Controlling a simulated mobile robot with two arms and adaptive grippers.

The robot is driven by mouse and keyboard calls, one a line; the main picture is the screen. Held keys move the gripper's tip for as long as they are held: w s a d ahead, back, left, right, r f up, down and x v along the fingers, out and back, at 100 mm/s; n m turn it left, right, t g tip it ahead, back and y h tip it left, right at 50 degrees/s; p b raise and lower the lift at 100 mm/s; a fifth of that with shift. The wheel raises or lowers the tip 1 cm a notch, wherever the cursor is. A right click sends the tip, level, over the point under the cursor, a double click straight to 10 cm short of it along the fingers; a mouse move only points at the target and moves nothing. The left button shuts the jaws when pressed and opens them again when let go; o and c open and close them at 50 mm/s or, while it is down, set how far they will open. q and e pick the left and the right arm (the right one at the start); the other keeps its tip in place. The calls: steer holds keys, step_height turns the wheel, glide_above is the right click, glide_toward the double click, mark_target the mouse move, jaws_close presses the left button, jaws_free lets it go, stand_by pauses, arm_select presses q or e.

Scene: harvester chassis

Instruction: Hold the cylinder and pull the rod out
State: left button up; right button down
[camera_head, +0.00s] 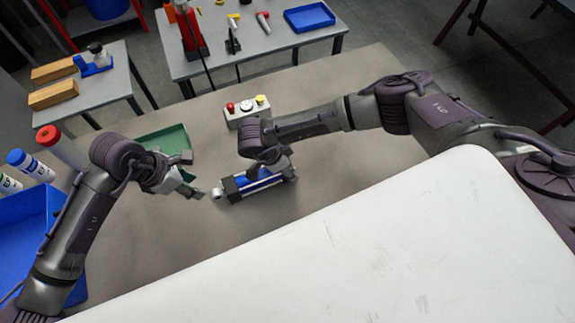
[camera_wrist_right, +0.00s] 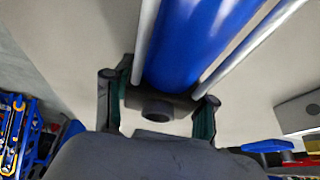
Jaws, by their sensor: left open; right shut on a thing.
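The cylinder (camera_head: 262,182) has a blue body with dark end blocks and lies on the grey table. In the right wrist view its blue barrel (camera_wrist_right: 200,40) runs between two silver tie bars. The rod's round silver end (camera_head: 217,193) shows at the cylinder's left end. My right gripper (camera_head: 272,168) is over the cylinder and shut on it; in the right wrist view its two fingers (camera_wrist_right: 158,105) stand on either side of the dark end block. My left gripper (camera_head: 194,178) is open, just left of the rod end, apart from it as far as I can tell.
A green tray (camera_head: 165,138) lies behind my left gripper. A control box with red and yellow buttons (camera_head: 247,112) stands behind the cylinder. A blue bin (camera_head: 20,225) and capped bottles (camera_head: 30,165) are at the left. The table right of the control box is mostly clear.

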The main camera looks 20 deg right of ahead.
mark_target(214, 193)
arm_select(q)
steer(key=shift+o, duration=1)
steer(key=shift+w+a+r, duration=0.1)
steer(key=shift+w+r, duration=0.05)
steer(key=shift+r, duration=0.05)
steer(key=d+f, duration=0.1)
steer(key=f, duration=0.2)
steer(key=d+f+m, duration=0.1)
steer(key=f, duration=0.2)
steer(key=d+f+m, duration=0.1)
steer(key=f, duration=0.2)
steer(key=shift+w+d+f, duration=0.1)
steer(key=shift+d+f, duration=0.15)
steer(key=shift+d, duration=0.05)
jaws_close()
